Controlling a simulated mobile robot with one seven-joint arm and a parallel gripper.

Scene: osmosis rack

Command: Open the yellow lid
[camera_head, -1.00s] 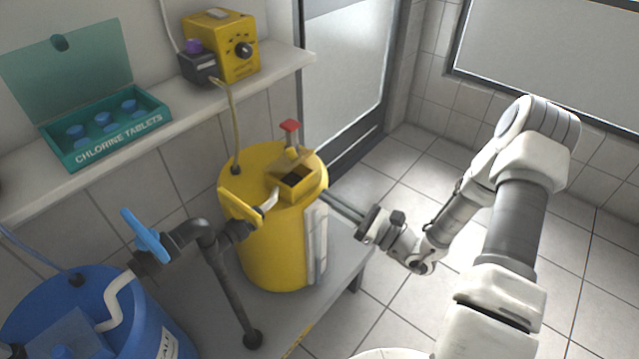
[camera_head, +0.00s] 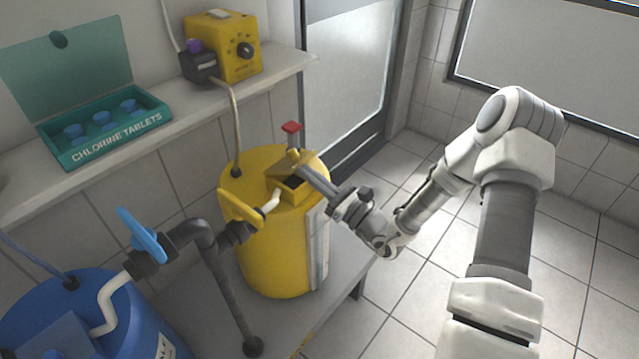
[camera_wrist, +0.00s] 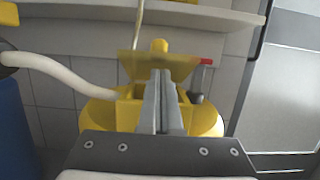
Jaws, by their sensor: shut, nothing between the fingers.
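The yellow lid (camera_head: 283,169) stands raised at the back of a square yellow box opening (camera_head: 290,193) on top of the yellow tank (camera_head: 262,250). In the wrist view the lid (camera_wrist: 135,64) is a yellow plate tilted up, with a small knob (camera_wrist: 159,45) at its top edge. My gripper (camera_head: 303,165) is shut with nothing in it and reaches in from the right over the opening. In the wrist view its fingers (camera_wrist: 161,76) point at the lid and overlap it. I cannot tell whether they touch it. They hide part of the lid and the opening.
A red-handled valve (camera_head: 291,130) stands close behind the lid. A yellow valve handle (camera_head: 240,207) and white pipe are at the tank's left. A blue tank (camera_head: 125,320) and dark pipes (camera_head: 230,295) stand front left. A shelf (camera_head: 200,100) runs behind. Floor at right is clear.

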